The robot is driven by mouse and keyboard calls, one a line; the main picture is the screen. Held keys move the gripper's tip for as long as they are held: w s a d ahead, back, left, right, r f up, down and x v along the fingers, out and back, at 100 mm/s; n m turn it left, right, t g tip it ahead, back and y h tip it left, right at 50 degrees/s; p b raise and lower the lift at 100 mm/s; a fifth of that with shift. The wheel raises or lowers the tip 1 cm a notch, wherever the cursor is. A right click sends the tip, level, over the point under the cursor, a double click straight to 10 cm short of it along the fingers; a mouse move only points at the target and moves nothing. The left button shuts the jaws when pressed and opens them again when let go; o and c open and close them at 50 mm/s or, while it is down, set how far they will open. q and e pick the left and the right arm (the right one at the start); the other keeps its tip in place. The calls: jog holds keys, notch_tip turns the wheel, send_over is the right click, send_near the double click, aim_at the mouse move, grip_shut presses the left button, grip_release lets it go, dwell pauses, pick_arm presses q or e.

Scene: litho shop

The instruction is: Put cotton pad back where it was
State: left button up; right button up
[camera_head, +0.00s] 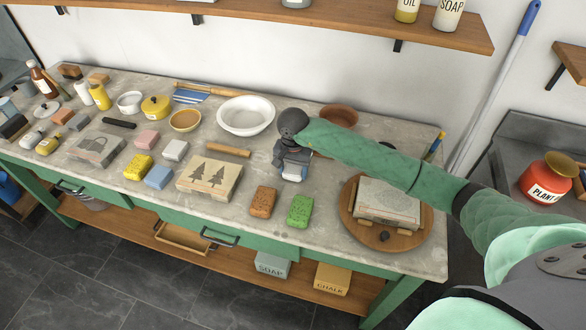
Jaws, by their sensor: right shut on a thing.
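My right gripper (290,157) reaches in from the right over the middle of the stone-topped bench (226,207). It points down and is shut on a small whitish thing with a bluish part (295,173), which looks like the cotton pad. The gripper hides much of it, and I cannot tell whether it touches the bench. A white block (176,151), a pink block (147,138) and a blue block (158,177) lie to the left. My left gripper is out of view.
An orange-brown sponge (262,201) and a green sponge (300,210) lie just in front of the gripper. A tree-printed block (209,180) and wooden roller (229,150) lie left. A white bowl (246,115) stands behind. A round board (373,236) carries a stone at right.

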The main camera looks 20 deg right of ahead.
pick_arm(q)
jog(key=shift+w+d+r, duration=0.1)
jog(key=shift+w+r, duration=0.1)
pick_arm(e)
jog(key=shift+f, duration=0.1)
jog(key=o, duration=1)
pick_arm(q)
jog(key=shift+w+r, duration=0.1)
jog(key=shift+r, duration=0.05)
pick_arm(e)
jog(key=shift+o, duration=0.2)
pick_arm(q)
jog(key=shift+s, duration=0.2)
